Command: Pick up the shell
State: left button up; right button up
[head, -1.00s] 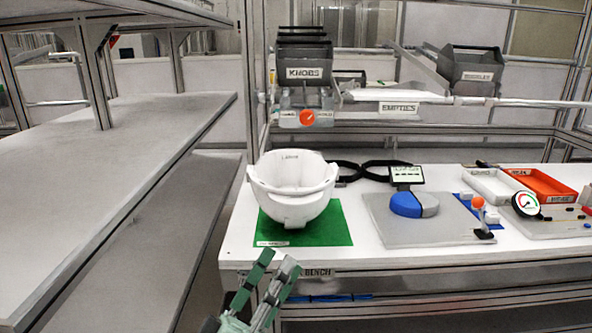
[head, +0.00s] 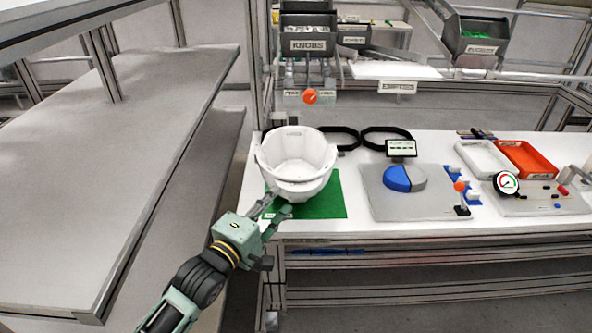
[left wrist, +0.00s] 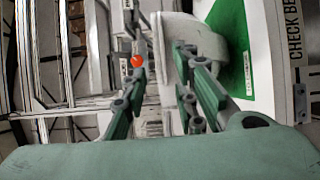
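The shell (head: 298,160) is a white, open-topped helmet shell standing on a green mat (head: 325,200) at the left end of the bench. My left gripper (head: 273,208) reaches in from the lower left, its fingertips just below and in front of the shell's lower left side. In the left wrist view the fingers (left wrist: 160,55) are apart, with part of the shell (left wrist: 172,35) beyond and partly behind the right finger. I cannot tell whether a finger touches it. My right gripper is not in view.
Right of the mat, a grey board (head: 425,204) carries a blue and grey disc (head: 404,178). Black rings (head: 387,130) lie behind. A white tray (head: 484,158) and a red tray (head: 527,160) stand farther right. A grey shelf (head: 110,170) fills the left side.

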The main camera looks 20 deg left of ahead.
aim_at(286, 190)
pick_arm(q)
jog(key=x, duration=0.5)
jog(key=shift+w+d+f+p, duration=0.1)
jog(key=shift+w+f+p, duration=0.1)
jog(key=shift+f+p, duration=0.15)
grip_shut()
dwell(0.3)
jog(key=shift+r, duration=0.15)
